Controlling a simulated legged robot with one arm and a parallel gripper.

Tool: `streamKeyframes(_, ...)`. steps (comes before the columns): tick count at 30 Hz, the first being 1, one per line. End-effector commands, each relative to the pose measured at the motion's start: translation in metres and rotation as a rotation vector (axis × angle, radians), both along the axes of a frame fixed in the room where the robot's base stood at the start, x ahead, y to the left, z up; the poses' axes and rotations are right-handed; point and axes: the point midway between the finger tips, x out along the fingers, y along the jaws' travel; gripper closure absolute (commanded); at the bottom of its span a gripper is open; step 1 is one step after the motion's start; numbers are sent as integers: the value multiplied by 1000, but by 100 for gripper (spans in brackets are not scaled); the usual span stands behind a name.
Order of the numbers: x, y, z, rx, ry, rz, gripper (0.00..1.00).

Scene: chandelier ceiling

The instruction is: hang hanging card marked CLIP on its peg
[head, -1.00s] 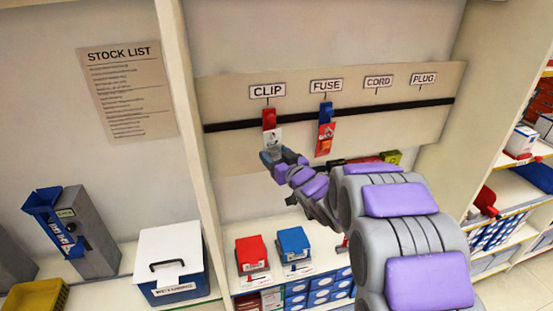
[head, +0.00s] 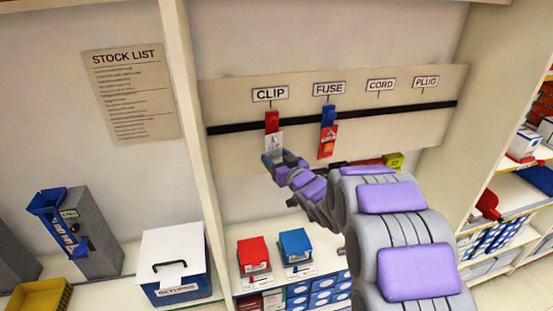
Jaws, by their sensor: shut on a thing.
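The CLIP label (head: 270,94) is on the beige back board, above a black rail. Below it is a red piece (head: 272,121) at the rail. A white and grey card (head: 274,141) shows just under the red piece, its lower edge at my gripper (head: 272,160). My gripper is shut on this card from below. The card looks upright and seems to meet the red piece; I cannot tell whether it hangs on the peg. The peg itself is too small to make out.
Under the FUSE label (head: 329,89) a blue piece (head: 328,115) and an orange-red card (head: 327,142) hang close on the right. The rail (head: 400,115) is bare under CORD and PLUG. Red (head: 254,254) and blue (head: 295,245) boxes stand on the shelf below.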

Motion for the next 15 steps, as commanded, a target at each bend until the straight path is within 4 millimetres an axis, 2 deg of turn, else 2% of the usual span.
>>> streamKeyframes(2, 0, 0, 0, 0, 0, 0, 54)
streamKeyframes(3, 0, 0, 0, 0, 0, 0, 34)
streamKeyframes(9, 0, 0, 0, 0, 0, 0, 15)
streamKeyframes(12, 0, 0, 0, 0, 0, 0, 7)
streamKeyframes(15, 0, 0, 0, 0, 0, 0, 7)
